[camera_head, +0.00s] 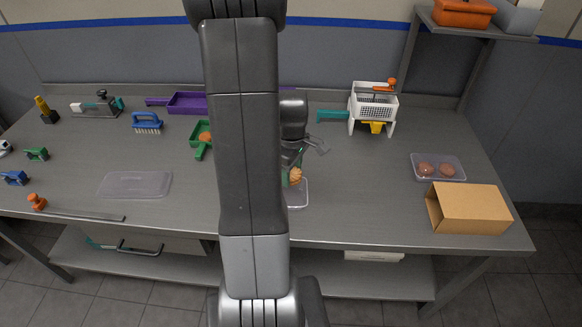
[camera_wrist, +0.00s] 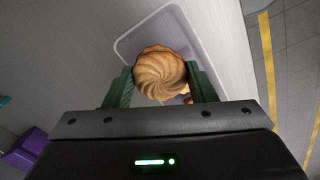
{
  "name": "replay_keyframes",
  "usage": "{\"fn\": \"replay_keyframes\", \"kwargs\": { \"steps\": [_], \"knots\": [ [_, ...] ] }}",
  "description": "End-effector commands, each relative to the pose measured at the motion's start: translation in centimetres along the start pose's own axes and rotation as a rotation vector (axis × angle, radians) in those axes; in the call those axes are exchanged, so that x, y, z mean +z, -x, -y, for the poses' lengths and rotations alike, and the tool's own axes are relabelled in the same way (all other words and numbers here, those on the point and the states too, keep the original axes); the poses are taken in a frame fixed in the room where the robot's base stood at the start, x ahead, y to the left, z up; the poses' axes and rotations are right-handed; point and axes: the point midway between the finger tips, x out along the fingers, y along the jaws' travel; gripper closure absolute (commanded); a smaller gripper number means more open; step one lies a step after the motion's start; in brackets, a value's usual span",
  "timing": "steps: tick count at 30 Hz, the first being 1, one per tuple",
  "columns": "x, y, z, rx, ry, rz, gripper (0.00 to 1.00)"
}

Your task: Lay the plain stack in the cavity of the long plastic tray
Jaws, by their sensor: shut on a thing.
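The biscuit stack, a swirled golden-brown round biscuit on top in the wrist view (camera_wrist: 160,74), is between the two green fingers of my gripper (camera_wrist: 161,84). The gripper is shut on it. In the head view the stack (camera_head: 295,176) shows just right of my arm. The long plastic tray, clear and shallow, lies under the gripper and stack in the wrist view (camera_wrist: 130,44); its near end shows in the head view (camera_head: 299,200). My arm hides most of the tray. I cannot tell whether the stack touches the tray floor.
A clear lid (camera_head: 135,184) lies at left. A tan cardboard box (camera_head: 477,212) and a clear tub (camera_head: 424,159) with two round brown things stand at right. A white crate device (camera_head: 374,103) stands at the back. The table is clear between the tray and the box.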

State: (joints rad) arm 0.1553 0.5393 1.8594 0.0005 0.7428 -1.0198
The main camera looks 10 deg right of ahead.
Motion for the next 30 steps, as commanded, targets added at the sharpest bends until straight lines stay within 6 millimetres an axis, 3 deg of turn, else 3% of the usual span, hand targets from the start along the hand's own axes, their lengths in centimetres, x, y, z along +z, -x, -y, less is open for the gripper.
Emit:
{"fn": "replay_keyframes", "kwargs": {
  "steps": [11,30],
  "knots": [
    [0.1,-0.9,0.0,0.0,0.0,0.0,0.58],
    [0.1,-6.0,0.0,0.0,0.0,0.0,0.58]
  ]
}}
